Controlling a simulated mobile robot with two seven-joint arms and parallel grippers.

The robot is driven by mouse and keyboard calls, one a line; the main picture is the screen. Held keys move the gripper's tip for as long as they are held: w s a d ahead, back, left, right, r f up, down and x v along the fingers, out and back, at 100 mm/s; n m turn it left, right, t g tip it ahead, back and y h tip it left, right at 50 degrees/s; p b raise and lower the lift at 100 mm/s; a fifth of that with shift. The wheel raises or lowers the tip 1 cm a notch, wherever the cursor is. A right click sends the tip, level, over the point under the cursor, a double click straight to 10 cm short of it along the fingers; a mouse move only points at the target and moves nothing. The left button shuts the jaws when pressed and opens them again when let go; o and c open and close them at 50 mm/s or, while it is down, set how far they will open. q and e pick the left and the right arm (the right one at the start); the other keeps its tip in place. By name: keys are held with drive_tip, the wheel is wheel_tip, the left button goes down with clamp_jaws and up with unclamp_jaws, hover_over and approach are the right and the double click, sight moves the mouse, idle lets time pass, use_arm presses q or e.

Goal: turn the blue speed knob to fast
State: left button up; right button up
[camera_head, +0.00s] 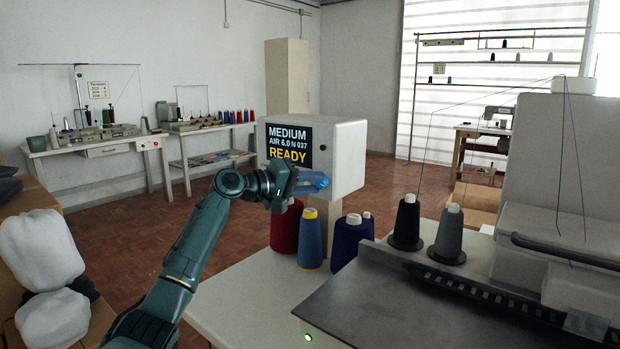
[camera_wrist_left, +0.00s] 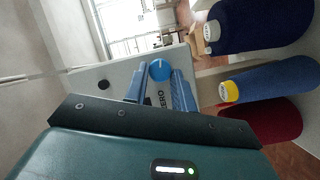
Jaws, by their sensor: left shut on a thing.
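The control box (camera_head: 345,150) is pale grey, and its dark display (camera_head: 289,144) reads "MEDIUM", "AIR 6.0 N 037" and "READY". My left gripper (camera_head: 314,181) reaches in from the left to the box's lower front. In the left wrist view the round blue speed knob (camera_wrist_left: 159,69) with a small pale mark sits between the tips of my two blue fingers, and the gripper is shut on it. In the head view the knob cannot be told apart from the blue fingers. Part of the panel lettering, "ZERO", shows beside a finger in the wrist view. My right gripper is not in view.
Red (camera_head: 286,227), blue (camera_head: 310,240) and navy (camera_head: 345,243) thread cones stand close below and beside the box. Two dark cones (camera_head: 407,222) stand farther right by the grey machine plate (camera_head: 420,305). A black round part (camera_wrist_left: 103,85) shows on the panel.

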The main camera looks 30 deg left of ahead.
use_arm(q)
drive_tip(key=shift+r+m+p, duration=0.2)
drive_tip(key=shift+m+p, duration=0.4)
drive_tip(key=shift+m, duration=0.3)
drive_tip(key=shift+g+y, duration=0.3)
drive_tip(key=shift+y, duration=0.1)
drive_tip(key=shift+d+m+p, duration=0.1)
drive_tip(key=shift+m+p, duration=0.2)
drive_tip(key=shift+m, duration=0.1)
drive_tip(key=shift+f, duration=0.1)
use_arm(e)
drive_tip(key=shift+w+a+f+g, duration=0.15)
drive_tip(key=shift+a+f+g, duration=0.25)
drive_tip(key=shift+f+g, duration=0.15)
